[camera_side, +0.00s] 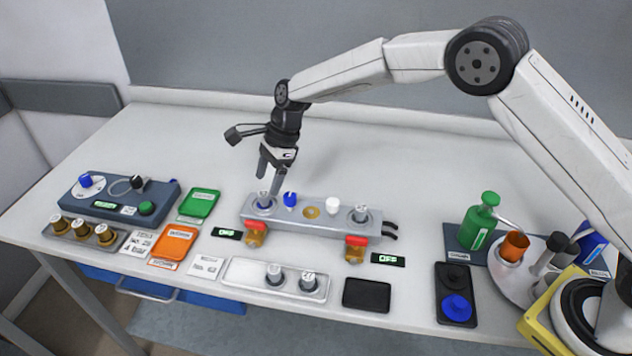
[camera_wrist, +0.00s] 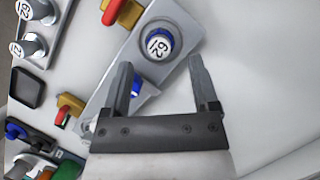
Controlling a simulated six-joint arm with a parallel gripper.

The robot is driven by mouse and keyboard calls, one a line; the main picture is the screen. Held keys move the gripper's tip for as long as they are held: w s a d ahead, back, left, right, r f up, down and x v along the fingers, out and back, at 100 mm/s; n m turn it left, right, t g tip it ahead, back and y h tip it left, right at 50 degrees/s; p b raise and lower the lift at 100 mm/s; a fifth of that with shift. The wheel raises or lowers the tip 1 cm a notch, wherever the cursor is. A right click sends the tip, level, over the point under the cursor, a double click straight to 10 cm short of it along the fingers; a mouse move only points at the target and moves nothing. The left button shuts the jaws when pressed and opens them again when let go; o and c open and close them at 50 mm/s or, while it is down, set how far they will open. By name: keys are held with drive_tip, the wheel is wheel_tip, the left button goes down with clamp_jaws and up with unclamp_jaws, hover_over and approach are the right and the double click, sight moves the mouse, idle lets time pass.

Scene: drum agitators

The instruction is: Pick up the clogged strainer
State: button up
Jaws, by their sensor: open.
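The grey manifold bar (camera_side: 318,228) lies at mid table. A strainer with a white numbered top and a blue ring (camera_side: 264,203) stands upright at its left end. In the wrist view this blue-ringed strainer (camera_wrist: 158,43) lies just beyond and between my fingertips. A grey strainer (camera_side: 360,214) stands at the bar's right end. I cannot tell from the pictures which strainer is clogged. My gripper (camera_side: 270,180) is open and empty, pointing down just above the blue-ringed strainer. It also shows in the wrist view (camera_wrist: 160,63), with a finger to each side and no visible grip.
A pale tray (camera_side: 247,277) holds two grey strainers; brown-bodied ones (camera_side: 81,227) stand left. The table behind is clear.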

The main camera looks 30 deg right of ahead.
sight(263, 193)
drive_tip(key=shift+x, duration=2.35)
drive_tip(key=shift+r, duration=0.1)
clamp_jaws()
drive_tip(key=shift+s+r, duration=0.1)
